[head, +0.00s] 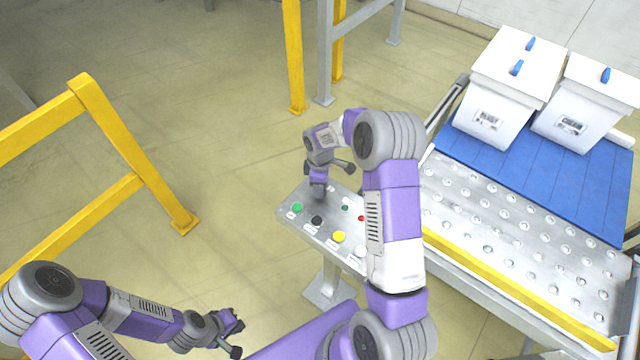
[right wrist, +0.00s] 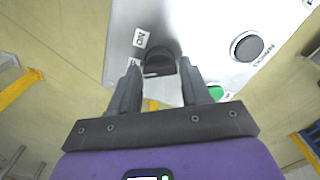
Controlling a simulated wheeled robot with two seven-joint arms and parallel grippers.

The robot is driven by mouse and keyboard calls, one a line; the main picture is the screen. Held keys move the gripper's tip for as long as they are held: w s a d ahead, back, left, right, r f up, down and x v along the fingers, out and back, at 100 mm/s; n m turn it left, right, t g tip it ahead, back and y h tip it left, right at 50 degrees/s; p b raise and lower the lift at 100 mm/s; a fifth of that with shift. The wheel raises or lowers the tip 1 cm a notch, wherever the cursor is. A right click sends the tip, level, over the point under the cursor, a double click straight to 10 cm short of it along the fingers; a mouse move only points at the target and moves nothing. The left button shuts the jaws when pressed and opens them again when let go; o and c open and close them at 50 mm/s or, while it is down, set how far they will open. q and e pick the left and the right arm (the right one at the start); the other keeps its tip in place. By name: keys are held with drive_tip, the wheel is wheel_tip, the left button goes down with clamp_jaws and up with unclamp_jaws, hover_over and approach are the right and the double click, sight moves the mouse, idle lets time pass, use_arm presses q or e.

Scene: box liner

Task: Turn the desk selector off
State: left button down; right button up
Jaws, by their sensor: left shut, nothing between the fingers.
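The desk selector (right wrist: 159,62) is a black knob on the grey control panel (right wrist: 120,30), best seen in the right wrist view. An "ON" label (right wrist: 141,38) sits to its upper left; a second label beside the left finger is partly hidden. A pale mark shows on the knob's near edge; I cannot tell which setting it points at. My right gripper (right wrist: 159,72) is open, its fingertips on either side of the knob with small gaps. In the head view this gripper (head: 318,192) is at the panel's far end and hides the knob. My left gripper (head: 236,336) is shut and empty, low and away from the panel.
The panel carries green (head: 297,208), black (head: 317,221), yellow (head: 338,236) and red (head: 361,218) controls. A ball-transfer table (head: 520,240) with a yellow edge and two white bins (head: 505,85) stands right. Yellow railing (head: 130,140) stands left, with open floor between.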

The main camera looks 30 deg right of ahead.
drive_tip(key=shift+o, duration=1.4)
drive_tip(key=shift+r, duration=0.15)
wheel_tip(320, 180, up, 7)
drive_tip(key=shift+r, duration=0.2)
